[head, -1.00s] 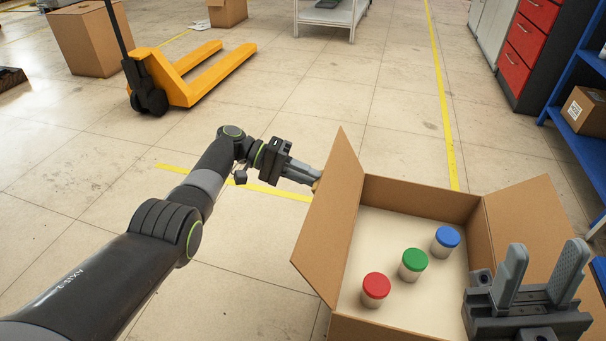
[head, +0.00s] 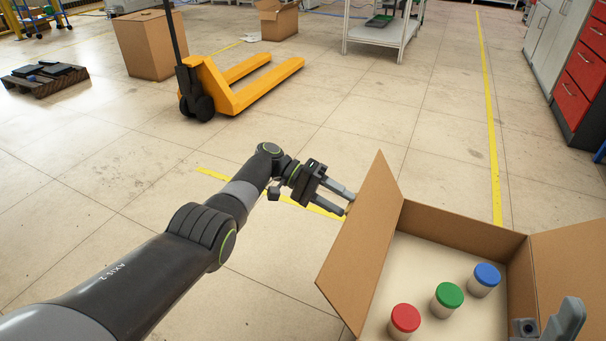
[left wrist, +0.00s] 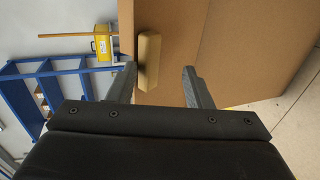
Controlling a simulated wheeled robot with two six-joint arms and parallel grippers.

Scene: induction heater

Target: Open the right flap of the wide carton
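The wide carton (head: 460,232) stands open at the lower right of the head view. Its flap on the picture's left (head: 362,245) stands up, tilted outward; its flap on the picture's right (head: 575,262) leans outward and is cut by the frame edge. My left gripper (head: 348,203) is open outside the left-hand flap. In the left wrist view, a small tan tab (left wrist: 149,60) on the cardboard shows just beyond the spread fingertips (left wrist: 158,78), nearer the left finger. My right gripper (head: 565,325) is partly cut off at the lower right, in front of the carton.
Red (head: 405,318), green (head: 449,294) and blue (head: 487,274) lidded jars stand inside the carton. A yellow pallet jack (head: 235,92) and a closed carton (head: 148,45) stand farther back. The floor left of the wide carton is clear.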

